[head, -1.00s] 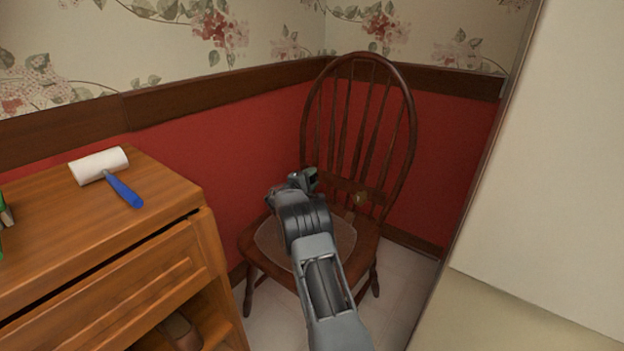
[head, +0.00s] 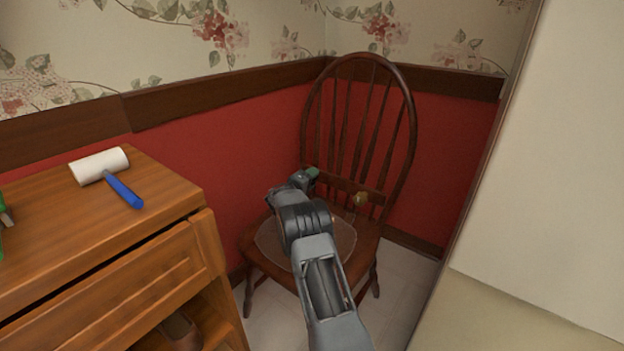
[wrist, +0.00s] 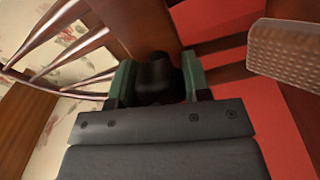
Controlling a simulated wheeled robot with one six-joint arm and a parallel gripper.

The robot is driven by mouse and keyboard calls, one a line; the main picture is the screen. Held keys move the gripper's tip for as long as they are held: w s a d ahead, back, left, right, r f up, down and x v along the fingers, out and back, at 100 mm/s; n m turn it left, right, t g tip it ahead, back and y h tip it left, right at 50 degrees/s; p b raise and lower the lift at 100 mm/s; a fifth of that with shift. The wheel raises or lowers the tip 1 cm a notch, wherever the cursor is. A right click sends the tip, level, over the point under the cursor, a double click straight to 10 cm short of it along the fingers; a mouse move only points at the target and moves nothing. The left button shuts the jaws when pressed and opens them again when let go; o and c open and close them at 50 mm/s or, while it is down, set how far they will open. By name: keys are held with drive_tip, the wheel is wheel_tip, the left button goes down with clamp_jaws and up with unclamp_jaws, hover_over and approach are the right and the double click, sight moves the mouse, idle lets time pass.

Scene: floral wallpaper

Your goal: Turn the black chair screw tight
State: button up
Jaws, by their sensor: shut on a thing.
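The dark brown wooden chair (head: 366,247) stands in the corner, with a spindle back and a translucent round patch on its seat. My gripper (head: 306,176) is in front of the lower chair back in the head view. In the wrist view, the green fingertips of my gripper (wrist: 158,78) are shut on the black chair screw (wrist: 156,70), one on each side. The screw's far end and where it meets the chair are hard to make out. In the head view, my gripper hides the screw.
A wooden cabinet (head: 110,255) stands at left with a white and blue lint roller (head: 100,166) on top. A pale panel (head: 545,190) rises close on the right. A small golden knob-like thing (head: 360,199) shows by the chair back. A beige textured piece (wrist: 285,46) shows in the wrist view.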

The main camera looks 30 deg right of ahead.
drive_tip(key=shift+w+a, duration=0.15)
drive_tip(key=shift+a, duration=0.05)
drive_tip(key=o, duration=0.9)
drive_tip(key=shift+d, duration=0.2)
drive_tip(key=p+v, duration=0.3)
drive_tip(key=v, duration=0.9)
drive_tip(key=shift+r+p, duration=0.1)
drive_tip(key=shift+p, duration=0.3)
drive_tip(key=shift+v, duration=0.95)
drive_tip(key=shift+d, duration=0.1)
